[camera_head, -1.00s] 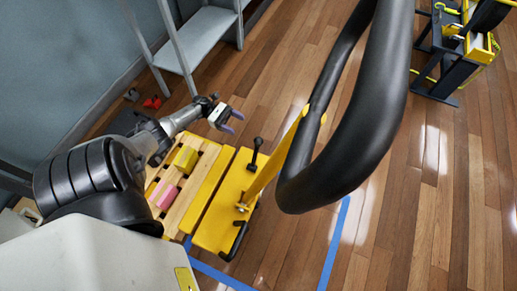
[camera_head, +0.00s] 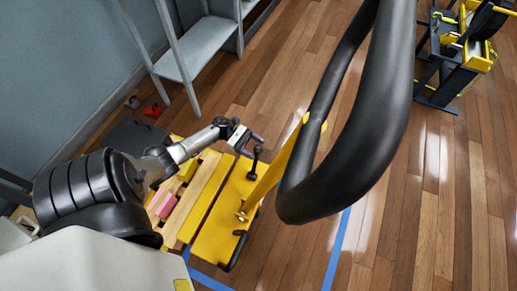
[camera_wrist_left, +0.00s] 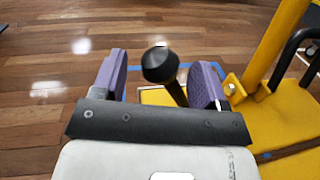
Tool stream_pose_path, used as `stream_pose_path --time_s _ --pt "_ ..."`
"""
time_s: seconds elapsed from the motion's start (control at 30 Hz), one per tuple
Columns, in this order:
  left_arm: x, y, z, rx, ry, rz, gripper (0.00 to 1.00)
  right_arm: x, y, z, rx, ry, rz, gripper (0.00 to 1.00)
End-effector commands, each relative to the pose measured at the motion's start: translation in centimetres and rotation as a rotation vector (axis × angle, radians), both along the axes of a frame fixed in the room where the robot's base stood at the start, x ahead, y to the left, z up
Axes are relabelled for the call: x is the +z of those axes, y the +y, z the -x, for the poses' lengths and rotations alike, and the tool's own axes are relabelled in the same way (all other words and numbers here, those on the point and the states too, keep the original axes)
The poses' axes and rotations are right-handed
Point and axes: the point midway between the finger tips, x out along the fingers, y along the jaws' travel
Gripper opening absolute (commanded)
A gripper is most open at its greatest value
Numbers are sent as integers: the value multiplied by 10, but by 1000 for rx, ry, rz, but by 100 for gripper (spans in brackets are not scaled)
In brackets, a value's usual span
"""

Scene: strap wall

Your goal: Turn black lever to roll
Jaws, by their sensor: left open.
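The black lever (camera_head: 256,157) has a round knob on a short post and stands on the yellow machine (camera_head: 228,205) in the head view. My left gripper (camera_head: 252,144) is open, with its purple fingers at the lever's knob. In the left wrist view, the black knob (camera_wrist_left: 160,64) stands between the two spread fingers, with a gap on each side. The lever's lower part is hidden behind the gripper's dark front plate. My right gripper is in neither view.
A yellow post (camera_head: 272,172) rises beside the lever to a large black loop (camera_head: 352,150). A wooden pallet (camera_head: 203,190) with pink and yellow blocks lies left of the machine. A grey shelf (camera_head: 195,50) stands at the wall.

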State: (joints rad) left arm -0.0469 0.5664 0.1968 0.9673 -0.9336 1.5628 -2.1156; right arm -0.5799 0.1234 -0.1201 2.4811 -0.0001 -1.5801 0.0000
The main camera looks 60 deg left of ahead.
Motion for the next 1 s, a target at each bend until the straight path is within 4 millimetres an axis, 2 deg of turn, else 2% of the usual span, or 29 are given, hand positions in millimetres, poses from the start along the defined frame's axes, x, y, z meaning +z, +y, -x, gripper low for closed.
stream_pose_path --time_s 0.2,0.6,1.0 --pt "0 -15 -8 0 0 1 67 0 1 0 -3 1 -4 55" --pt "0 -18 -10 0 0 1 67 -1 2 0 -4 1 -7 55" --pt "0 -18 -10 1 0 0 28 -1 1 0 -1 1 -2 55"
